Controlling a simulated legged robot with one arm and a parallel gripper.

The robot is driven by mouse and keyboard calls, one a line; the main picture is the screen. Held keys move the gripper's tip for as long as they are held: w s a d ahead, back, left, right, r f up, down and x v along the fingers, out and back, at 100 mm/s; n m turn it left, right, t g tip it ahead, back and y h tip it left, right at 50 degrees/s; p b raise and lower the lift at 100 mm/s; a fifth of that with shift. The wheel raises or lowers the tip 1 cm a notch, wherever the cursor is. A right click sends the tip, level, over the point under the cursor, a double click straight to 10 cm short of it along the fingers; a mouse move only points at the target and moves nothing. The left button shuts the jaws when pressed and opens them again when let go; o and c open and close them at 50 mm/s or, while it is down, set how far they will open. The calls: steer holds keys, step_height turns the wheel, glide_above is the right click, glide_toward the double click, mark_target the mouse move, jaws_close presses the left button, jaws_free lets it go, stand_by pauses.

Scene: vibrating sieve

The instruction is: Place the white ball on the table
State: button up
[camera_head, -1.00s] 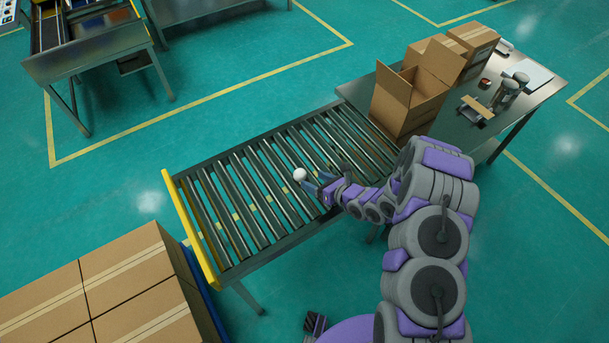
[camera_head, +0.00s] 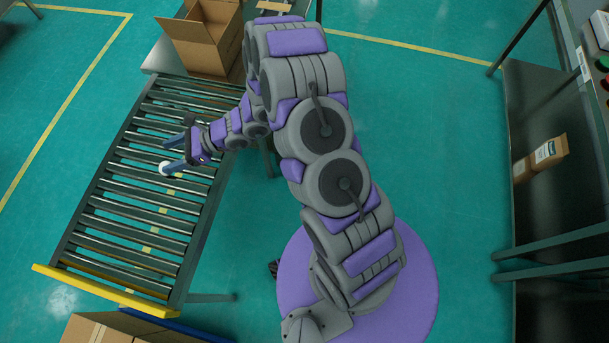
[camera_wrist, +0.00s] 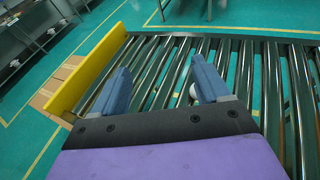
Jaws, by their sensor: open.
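The small white ball (camera_head: 165,168) is at the roller conveyor (camera_head: 122,203), partly hidden by a finger of my gripper (camera_head: 172,153) in the head view. In the wrist view the ball (camera_wrist: 193,91) shows low beside the inner side of the right finger, partly covered by it. My gripper (camera_wrist: 160,82) is open, with its two blue fingers wide apart above the rollers. I cannot tell whether the ball touches the finger. The grey metal table (camera_head: 164,57) shows at the conveyor's far end, mostly hidden by a box and my arm.
An open cardboard box (camera_head: 205,42) stands on the metal table. A yellow bar (camera_head: 105,291) closes the conveyor's near end, with cardboard boxes (camera_head: 100,330) below it. Green floor lies between.

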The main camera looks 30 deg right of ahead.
steer(key=s+d+r+n+g+h, duration=0.2)
steer(key=s+r+n+g, duration=0.6)
steer(key=s+r+n, duration=0.75)
steer(key=s+d+r+n+h, duration=0.3)
steer(key=s+d+r+h, duration=0.2)
steer(key=s+d, duration=0.4)
steer(key=shift+s+d+h, duration=0.35)
steer(key=shift+s+h, duration=0.15)
steer(key=shift+s, duration=0.65)
steer(key=shift+o, duration=0.3)
steer(key=s+d+r+n+t+h, duration=0.1)
steer(key=s+d+h, duration=0.2)
steer(key=d, duration=0.4)
steer(key=s+d+r+n+t+h, duration=0.1)
steer(key=s+d+n+h, duration=0.1)
steer(key=d, duration=0.6)
steer(key=shift+s+t+h, duration=0.3)
steer(key=shift+s+h, duration=0.4)
steer(key=shift+s, duration=0.2)
steer(key=shift+o, duration=0.3)
steer(key=shift+d, duration=0.25)
